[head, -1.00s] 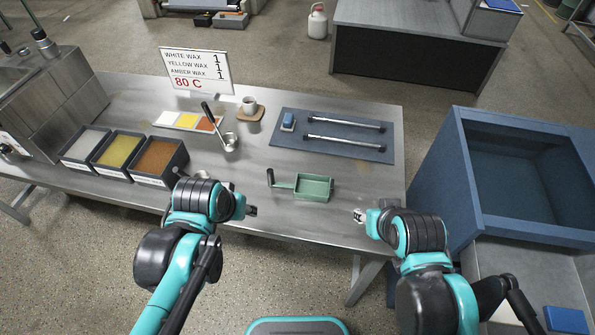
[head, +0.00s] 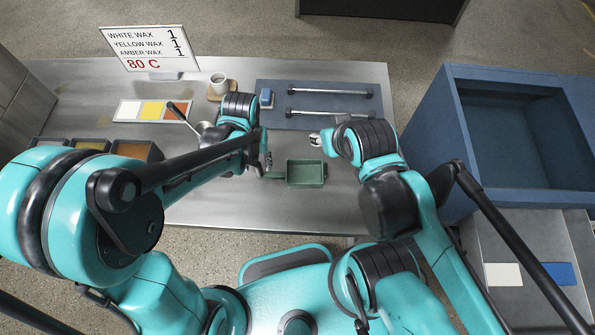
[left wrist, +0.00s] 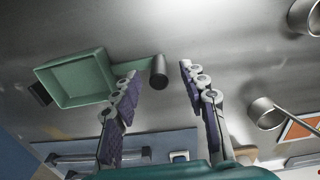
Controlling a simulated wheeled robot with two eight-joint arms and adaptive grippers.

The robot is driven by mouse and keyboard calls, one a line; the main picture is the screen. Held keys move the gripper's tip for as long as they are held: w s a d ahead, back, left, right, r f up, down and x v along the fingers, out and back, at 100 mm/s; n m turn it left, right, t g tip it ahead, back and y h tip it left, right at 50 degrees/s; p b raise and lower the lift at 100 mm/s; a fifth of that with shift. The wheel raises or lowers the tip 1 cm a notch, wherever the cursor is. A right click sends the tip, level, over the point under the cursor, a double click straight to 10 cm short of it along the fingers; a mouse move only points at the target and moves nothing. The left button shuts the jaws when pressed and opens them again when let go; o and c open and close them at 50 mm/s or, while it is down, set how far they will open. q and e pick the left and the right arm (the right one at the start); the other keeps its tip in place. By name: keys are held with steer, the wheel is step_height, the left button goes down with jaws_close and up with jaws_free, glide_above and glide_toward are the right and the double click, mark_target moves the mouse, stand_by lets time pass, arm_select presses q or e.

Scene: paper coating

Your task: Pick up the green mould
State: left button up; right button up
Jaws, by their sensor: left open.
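The green mould (head: 305,173) is a shallow rectangular tray on the steel table, near the front edge in the head view. It also shows in the left wrist view (left wrist: 78,80), with its dark upright handle (left wrist: 158,72) on the right. My left gripper (head: 266,166) is at the handle end of the mould in the head view. In the left wrist view its open fingers (left wrist: 158,70) point toward the handle, which appears between the fingertips; contact cannot be told. My right gripper (head: 316,140) is just behind the mould, empty; its jaw opening is too small to judge.
A blue mat (head: 325,119) with two metal bars lies behind the mould. A ladle (head: 203,127), a cup (head: 218,82) and colour swatches (head: 150,111) are to the left. A blue bin (head: 520,140) stands to the right of the table.

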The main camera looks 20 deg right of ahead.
arm_select(q)
step_height(320, 180, down, 4)
steer(key=shift+d+b, duration=0.1)
steer(key=shift+b, duration=0.55)
jaws_close()
